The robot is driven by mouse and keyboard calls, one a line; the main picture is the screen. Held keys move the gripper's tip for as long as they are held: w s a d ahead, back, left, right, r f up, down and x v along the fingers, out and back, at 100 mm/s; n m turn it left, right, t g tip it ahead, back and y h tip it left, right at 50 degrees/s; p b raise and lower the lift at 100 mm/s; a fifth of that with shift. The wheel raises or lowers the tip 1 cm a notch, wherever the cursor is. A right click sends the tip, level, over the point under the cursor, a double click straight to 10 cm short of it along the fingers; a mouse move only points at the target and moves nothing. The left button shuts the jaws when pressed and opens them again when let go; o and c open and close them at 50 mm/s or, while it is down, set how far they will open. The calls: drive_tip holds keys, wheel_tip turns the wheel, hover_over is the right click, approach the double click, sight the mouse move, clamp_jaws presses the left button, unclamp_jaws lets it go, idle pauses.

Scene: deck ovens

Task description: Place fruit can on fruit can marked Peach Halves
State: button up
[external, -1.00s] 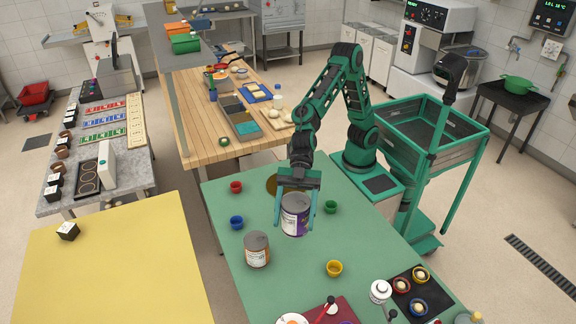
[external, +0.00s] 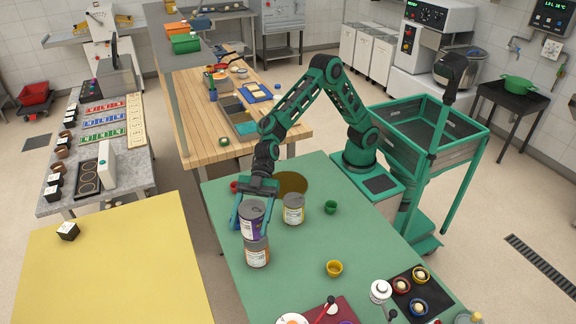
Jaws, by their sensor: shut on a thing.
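My gripper (external: 251,226) is shut on a fruit can with a purple and white label (external: 252,219), one finger on each side of it, and the can is upright. Directly below it in the picture, a fruit can with an orange and white label (external: 257,253) stands upright on the green table. The held can's lower end overlaps that can's top; I cannot tell whether they touch. A third can with a yellow and white label (external: 293,209) stands on the table to the right. The label words are too small to read.
The green table (external: 300,262) also bears a green cup (external: 331,207), a yellow cup (external: 334,268) and a brown round patch (external: 291,184). A dark tray (external: 418,295) with small bowls is at the lower right.

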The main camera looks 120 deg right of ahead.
sight(250, 234)
drive_tip(key=shift+f, duration=1.9)
drive_tip(key=shift+f, duration=0.1)
drive_tip(key=o, duration=1.8)
drive_tip(key=shift+c, duration=0.2)
drive_tip(key=v, duration=1.2)
drive_tip(key=shift+s+d+f, duration=0.1)
